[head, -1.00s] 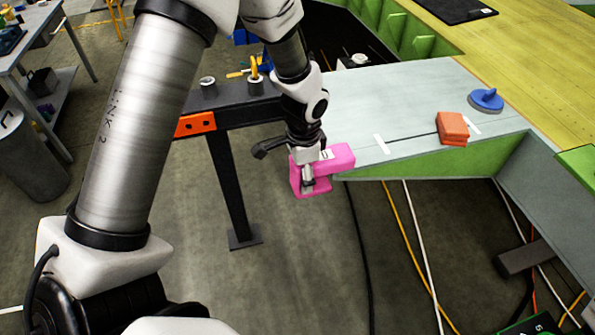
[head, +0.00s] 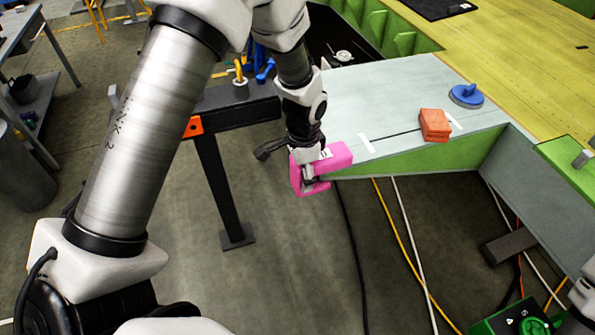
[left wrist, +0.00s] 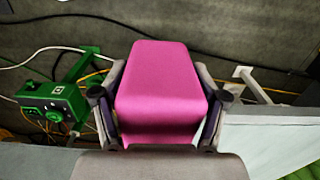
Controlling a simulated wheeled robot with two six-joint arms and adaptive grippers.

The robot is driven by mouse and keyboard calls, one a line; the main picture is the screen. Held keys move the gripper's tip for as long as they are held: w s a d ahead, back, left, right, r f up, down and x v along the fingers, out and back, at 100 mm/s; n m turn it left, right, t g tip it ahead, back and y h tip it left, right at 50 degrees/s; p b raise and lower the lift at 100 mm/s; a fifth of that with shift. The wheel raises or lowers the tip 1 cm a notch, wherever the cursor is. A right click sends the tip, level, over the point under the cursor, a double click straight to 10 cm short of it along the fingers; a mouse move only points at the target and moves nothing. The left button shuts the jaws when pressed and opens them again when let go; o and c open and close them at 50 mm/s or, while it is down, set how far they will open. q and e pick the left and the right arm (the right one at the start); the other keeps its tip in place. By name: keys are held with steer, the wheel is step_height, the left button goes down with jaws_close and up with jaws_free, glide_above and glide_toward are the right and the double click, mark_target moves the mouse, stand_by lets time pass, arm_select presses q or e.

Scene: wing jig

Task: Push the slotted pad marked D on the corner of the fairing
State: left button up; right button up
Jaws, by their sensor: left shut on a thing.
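The pink slotted pad (head: 338,158) is held in my left gripper (head: 309,176). A small white label shows on its top, partly hidden by the gripper; I cannot read its letter clearly. In the left wrist view, the pad (left wrist: 160,85) sits between both fingers of the gripper (left wrist: 158,140). The pale grey fairing (head: 385,95) has its near left corner beside the pad. The pad's right arm overlaps that corner in the head view, its slot largely hidden. I cannot tell whether they touch. My right gripper is not seen.
An orange block (head: 434,125) and a blue suction-cup-like tool (head: 466,95) rest on the fairing. A dark stand (head: 235,115) is close left of my left gripper. A green control box (head: 520,318) is at the lower right. Cables cross the floor.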

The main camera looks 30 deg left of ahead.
arm_select(q)
steer(key=shift+w+d+p, duration=0.35)
steer(key=shift+w+d, duration=0.3)
steer(key=shift+w, duration=0.1)
steer(key=shift+f, duration=0.1)
steer(key=o, duration=1.2)
step_height(320, 180, up, 12)
steer(key=shift+d, duration=0.15)
steer(key=shift+w, duration=0.1)
